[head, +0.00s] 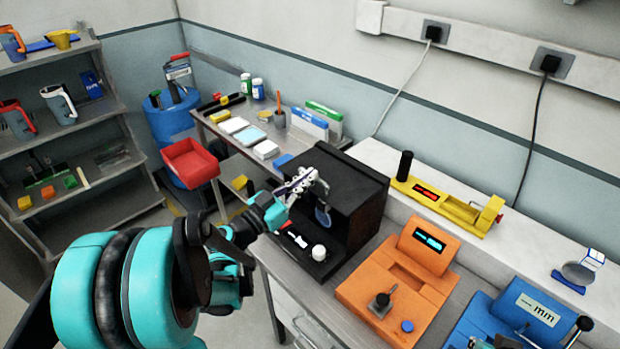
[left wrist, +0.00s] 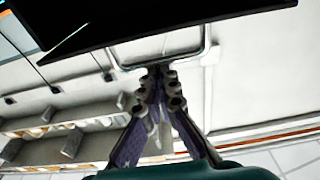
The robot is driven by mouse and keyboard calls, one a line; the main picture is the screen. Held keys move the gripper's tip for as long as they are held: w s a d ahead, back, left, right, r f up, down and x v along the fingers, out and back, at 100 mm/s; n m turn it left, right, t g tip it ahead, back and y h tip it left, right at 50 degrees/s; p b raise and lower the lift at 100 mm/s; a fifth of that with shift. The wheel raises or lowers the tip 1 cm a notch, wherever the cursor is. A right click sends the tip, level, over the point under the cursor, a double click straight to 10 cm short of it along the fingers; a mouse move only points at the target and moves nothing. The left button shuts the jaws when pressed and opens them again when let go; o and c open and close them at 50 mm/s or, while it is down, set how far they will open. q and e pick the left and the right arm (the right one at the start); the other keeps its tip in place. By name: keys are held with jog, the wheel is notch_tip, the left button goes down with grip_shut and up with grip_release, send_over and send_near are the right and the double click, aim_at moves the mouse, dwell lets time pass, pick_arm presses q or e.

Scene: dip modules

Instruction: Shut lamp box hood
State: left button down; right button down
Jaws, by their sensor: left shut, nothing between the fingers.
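The lamp box is a black box on the bench, right of centre in the head view. Its hood (head: 352,186) stands raised over a low black base (head: 318,268) with a white knob and small red and white parts. The front is open, and a bluish round piece shows inside. My left gripper (head: 314,176) is at the hood's upper front left edge, with its fingers together and empty. In the left wrist view, the closed fingertips (left wrist: 158,72) are close to a metal loop handle (left wrist: 165,62) under a dark panel (left wrist: 150,18). I cannot tell whether they touch it.
An orange device (head: 395,290) and a blue device (head: 520,315) stand to the right. A yellow device (head: 445,205) sits on the ledge behind. A red bin (head: 190,163) and shelves (head: 75,125) are at left. White boxes and bottles stand on the far bench.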

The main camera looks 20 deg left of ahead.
jog(key=shift+s+d+f, duration=0.1)
jog(key=shift+f, duration=0.2)
dwell(0.4)
